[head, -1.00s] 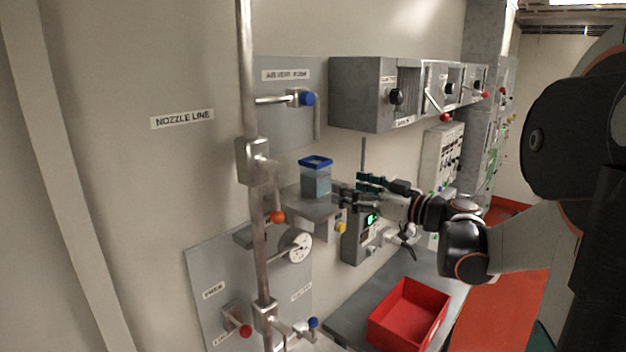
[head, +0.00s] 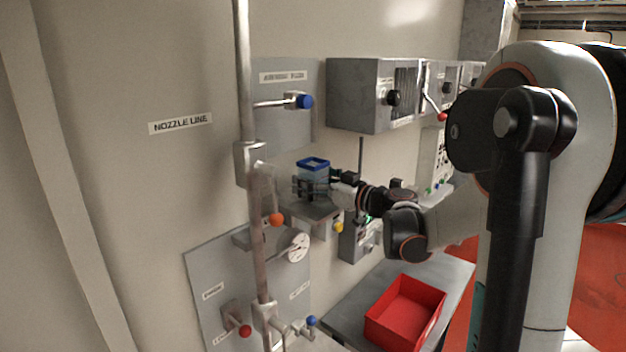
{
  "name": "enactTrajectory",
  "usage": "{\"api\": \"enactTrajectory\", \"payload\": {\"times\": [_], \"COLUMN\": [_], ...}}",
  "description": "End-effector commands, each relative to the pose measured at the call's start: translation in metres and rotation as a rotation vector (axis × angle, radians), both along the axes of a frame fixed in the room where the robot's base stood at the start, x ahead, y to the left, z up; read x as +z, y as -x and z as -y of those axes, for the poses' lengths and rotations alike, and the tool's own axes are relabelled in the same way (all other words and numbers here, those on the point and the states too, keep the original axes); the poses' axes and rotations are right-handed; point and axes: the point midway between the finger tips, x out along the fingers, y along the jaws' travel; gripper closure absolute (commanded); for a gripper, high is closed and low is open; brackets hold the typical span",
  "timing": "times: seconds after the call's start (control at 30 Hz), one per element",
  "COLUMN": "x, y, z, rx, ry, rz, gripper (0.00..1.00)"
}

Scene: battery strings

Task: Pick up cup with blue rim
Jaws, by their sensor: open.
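A vertical pipe (head: 256,215) with an orange-knobbed lever stands left of the shelf. A blue-knobbed valve (head: 304,102) and a grey control box (head: 361,95) are above. A red bin (head: 404,313) sits on a grey table (head: 455,283) below.

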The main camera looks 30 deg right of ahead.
Motion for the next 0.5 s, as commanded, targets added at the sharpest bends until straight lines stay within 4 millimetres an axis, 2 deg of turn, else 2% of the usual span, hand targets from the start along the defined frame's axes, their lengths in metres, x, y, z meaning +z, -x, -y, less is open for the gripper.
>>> {"api": "enactTrajectory", "payload": {"times": [0.17, 0.33, 0.37, 0.47, 0.5], "x": [-0.0005, -0.0005, -0.0004, -0.0004, -0.0004], "y": [0.0003, 0.0005, 0.0005, 0.0005, 0.0006], "z": [0.0002, 0.0003, 0.0004, 0.0004, 0.0004], "rx": [-0.001, -0.001, -0.001, -0.001, -0.001], "ry": [0.000, 0.000, 0.000, 0.000, 0.000], "rz": [0.000, 0.000, 0.000, 0.000, 0.000], "gripper": [0.29, 0.67, 0.71, 0.71, 0.74]}}
